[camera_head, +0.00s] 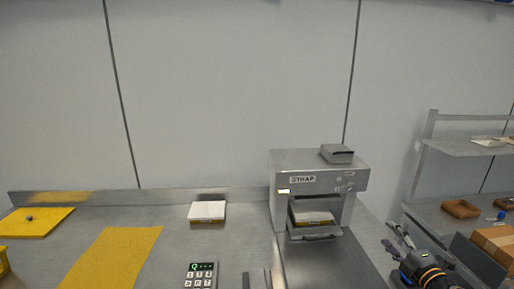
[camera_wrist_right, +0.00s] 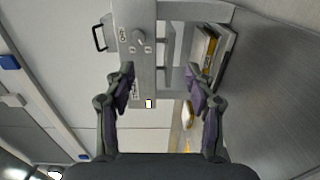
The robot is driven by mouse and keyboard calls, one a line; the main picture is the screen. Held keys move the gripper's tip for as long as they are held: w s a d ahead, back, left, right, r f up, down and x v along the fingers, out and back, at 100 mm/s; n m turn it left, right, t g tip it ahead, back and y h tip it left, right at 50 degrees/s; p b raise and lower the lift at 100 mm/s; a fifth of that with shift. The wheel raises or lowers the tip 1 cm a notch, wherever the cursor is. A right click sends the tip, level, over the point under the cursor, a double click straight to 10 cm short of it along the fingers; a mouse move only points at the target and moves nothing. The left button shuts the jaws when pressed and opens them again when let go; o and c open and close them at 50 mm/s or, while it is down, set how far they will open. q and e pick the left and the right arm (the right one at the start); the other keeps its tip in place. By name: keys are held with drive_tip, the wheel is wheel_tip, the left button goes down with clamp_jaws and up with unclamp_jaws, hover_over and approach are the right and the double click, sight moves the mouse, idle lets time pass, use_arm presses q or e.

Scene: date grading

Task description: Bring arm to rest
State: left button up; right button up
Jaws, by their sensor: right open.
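My right gripper (camera_head: 398,240) is at the lower right of the head view, to the right of the grey machine (camera_head: 347,186). In the right wrist view my right gripper (camera_wrist_right: 160,86) has its two dark fingers wide apart with nothing between them. The machine's front, with a knob, fills the upper middle of that view, beyond the fingers. A white and yellow box (camera_head: 312,217) sits in the machine's open bay; a box with yellow also shows there in the wrist view (camera_wrist_right: 209,50). My left gripper is not in view.
A white-topped box (camera_head: 207,211), a yellow mat (camera_head: 112,257), a yellow sheet (camera_head: 40,221) with a small dark item and a keypad (camera_head: 200,275) are on the metal counter (camera_head: 165,262). A shelf rack (camera_head: 465,150) with a brown tray (camera_head: 460,208) and cardboard boxes (camera_head: 495,240) stand at right.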

drive_tip(key=s+a+f+m+g+h, duration=0.3)
drive_tip(key=s+f+m, duration=0.3)
drive_tip(key=m, duration=0.1)
drive_tip(key=s+a+f+m+g+h, duration=0.3)
drive_tip(key=s+f+m, duration=0.3)
drive_tip(key=f, duration=0.1)
drive_tip(key=s+a+f+m+g+y, duration=0.1)
drive_tip(key=s+a+f+m+g, duration=0.1)
drive_tip(key=s+a+g, duration=0.3)
drive_tip(key=s+a+f+m+y, duration=0.1)
drive_tip(key=s+a+f+m, duration=0.1)
drive_tip(key=s, duration=0.5)
drive_tip(key=s+a+f+m+g+y, duration=0.1)
drive_tip(key=s+a+f+m+g, duration=0.1)
drive_tip(key=s+a+g, duration=0.3)
drive_tip(key=s+d+f, duration=0.1)
drive_tip(key=d+f, duration=0.1)
drive_tip(key=f, duration=1)
drive_tip(key=s+d+f, duration=0.1)
drive_tip(key=d+f, duration=0.1)
drive_tip(key=f, duration=1)
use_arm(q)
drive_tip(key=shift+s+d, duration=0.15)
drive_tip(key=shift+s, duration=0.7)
use_arm(e)
drive_tip(key=s+d+f, duration=0.1)
drive_tip(key=s+f, duration=1.6)
drive_tip(key=s, duration=0.2)
drive_tip(key=shift+s+d+f, duration=0.25)
drive_tip(key=shift+s+f, duration=0.1)
